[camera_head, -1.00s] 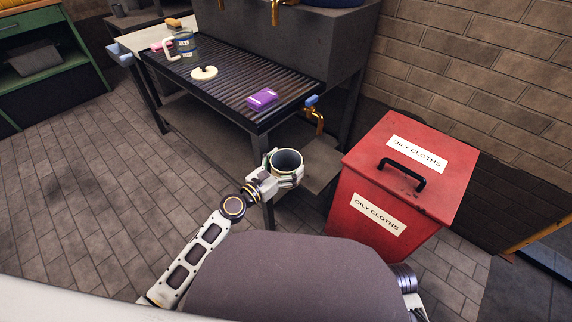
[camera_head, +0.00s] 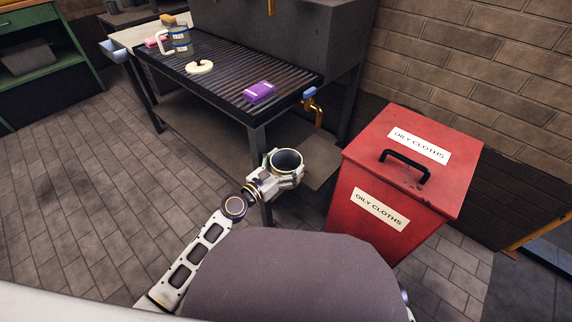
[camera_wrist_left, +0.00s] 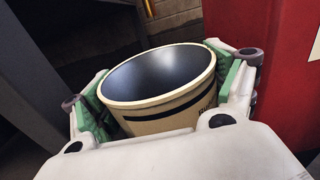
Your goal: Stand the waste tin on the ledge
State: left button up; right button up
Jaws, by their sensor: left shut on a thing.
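The waste tin (camera_head: 287,158) is a cream, open-topped cylinder with a dark inside. My left gripper (camera_head: 281,176) is shut around it and holds it upright, mouth up, in front of the ridged bench. In the left wrist view the tin (camera_wrist_left: 160,95) sits between green-padded fingers; part of a dark band and label shows, and its base is hidden. No surface is marked as the ledge. The low shelf (camera_head: 312,150) beneath the tap shows just behind and right of the tin. My right gripper is out of view.
A red oily-cloths bin (camera_head: 350,210) stands close right of the tin.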

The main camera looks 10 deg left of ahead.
aim_at(296, 157)
pick_arm(q)
jog(key=shift+x, duration=1.1)
jog(key=shift+f+b+x, duration=0.15)
jog(key=shift+x, duration=1.05)
jog(key=shift+f+b+x, duration=0.15)
jog(key=shift+x, duration=1)
jog(key=shift+f+b+x, duration=0.2)
jog(key=shift+b+x, duration=0.15)
jog(key=shift+x, duration=1)
jog(key=shift+f+b+x, duration=0.15)
jog(key=shift+b+x, duration=0.2)
jog(key=shift+x, duration=1.05)
jog(key=shift+f+b+x, duration=0.2)
jog(key=shift+b+x, duration=0.15)
jog(key=shift+x, duration=1)
jog(key=shift+f+b, duration=0.5)
jog(key=shift+f, duration=0.1)
jog(key=o, duration=1)
jog(key=shift+c, duration=0.2)
